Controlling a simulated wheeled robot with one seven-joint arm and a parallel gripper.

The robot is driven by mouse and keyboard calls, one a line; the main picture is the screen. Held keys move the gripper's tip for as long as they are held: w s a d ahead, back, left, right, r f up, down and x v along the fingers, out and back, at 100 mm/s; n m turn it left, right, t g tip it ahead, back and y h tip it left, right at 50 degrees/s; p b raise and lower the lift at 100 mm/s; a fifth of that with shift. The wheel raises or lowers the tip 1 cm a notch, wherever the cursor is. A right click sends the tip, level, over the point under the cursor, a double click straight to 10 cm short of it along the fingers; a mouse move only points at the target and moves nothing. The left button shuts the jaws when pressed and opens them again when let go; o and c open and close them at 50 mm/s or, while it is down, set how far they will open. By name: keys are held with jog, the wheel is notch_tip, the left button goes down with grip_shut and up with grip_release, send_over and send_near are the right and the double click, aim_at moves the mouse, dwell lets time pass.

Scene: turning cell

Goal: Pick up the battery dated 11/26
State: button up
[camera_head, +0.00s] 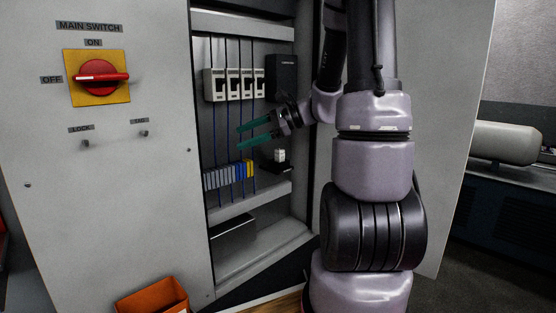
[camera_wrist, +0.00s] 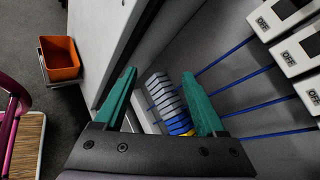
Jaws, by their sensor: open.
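I cannot make out a battery or a date reading 11/26 in either view. A small white item (camera_head: 280,155) sits on a dark ledge inside the cabinet, right of the terminal row; it is too small to identify. My gripper (camera_head: 240,138) is open and empty, its green fingers pointing left inside the open cabinet, in front of the space between the breakers and the terminals. In the wrist view my gripper (camera_wrist: 159,74) shows its two fingers apart, with the terminal blocks (camera_wrist: 168,100) behind the gap.
The cabinet holds several white breakers (camera_head: 233,84), a black box (camera_head: 282,77) and a terminal row (camera_head: 229,175). Left is a panel with a red main switch (camera_head: 97,77). An orange bin (camera_head: 152,298) stands low in front; the open door (camera_head: 452,150) is right.

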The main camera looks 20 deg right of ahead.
jog(key=w+d+f+m+t+h, duration=0.2)
jog(key=w+d+f+m+t, duration=0.45)
jog(key=w+d+m, duration=0.4)
jog(key=m+t+h, duration=0.4)
send_near(276, 151)
jog(key=w, duration=0.1)
jog(key=w+d, duration=0.1)
jog(key=shift+w+f, duration=0.35)
jog(key=x, duration=0.4)
jog(key=shift+w+d, duration=0.1)
jog(key=shift+w, duration=0.15)
jog(key=x, duration=0.4)
jog(key=shift+w+a+r, duration=0.15)
jog(key=shift+w+a, duration=0.1)
jog(key=shift+a, duration=0.25)
jog(key=shift+w+a, duration=0.2)
jog(key=shift+w, duration=0.4)
grip_shut()
